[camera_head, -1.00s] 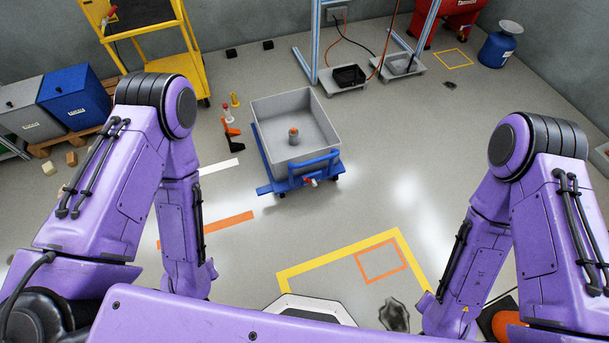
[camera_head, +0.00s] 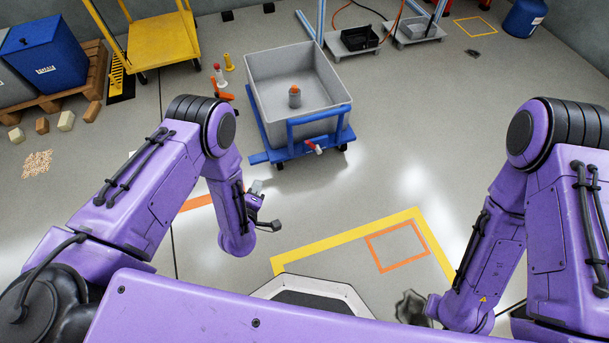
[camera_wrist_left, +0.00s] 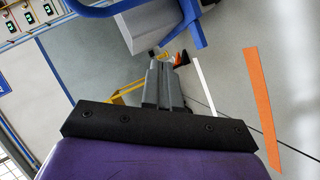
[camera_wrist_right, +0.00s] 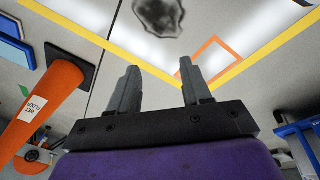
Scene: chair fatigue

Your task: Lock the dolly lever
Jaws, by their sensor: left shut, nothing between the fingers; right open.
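The blue dolly (camera_head: 262,157) carries a grey bin (camera_head: 265,62) ahead of me on the floor. Its lever, red and white (camera_head: 314,147), sits at the near end below the blue handle (camera_head: 321,118). Whether the lever is up or down is too small to tell. My left gripper (camera_head: 268,208) is shut and empty, left of and nearer than the dolly, apart from it. In the left wrist view its fingers (camera_wrist_left: 162,75) are together, with the blue dolly frame (camera_wrist_left: 192,22) above. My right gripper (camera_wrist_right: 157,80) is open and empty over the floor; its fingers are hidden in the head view.
A yellow cart (camera_head: 160,42) stands at the back left, beside a pallet (camera_head: 88,90) with bins. An orange wet-floor cone (camera_wrist_right: 38,115) shows near my right gripper. Yellow floor tape (camera_head: 345,238) lies in front; the floor between me and the dolly is clear.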

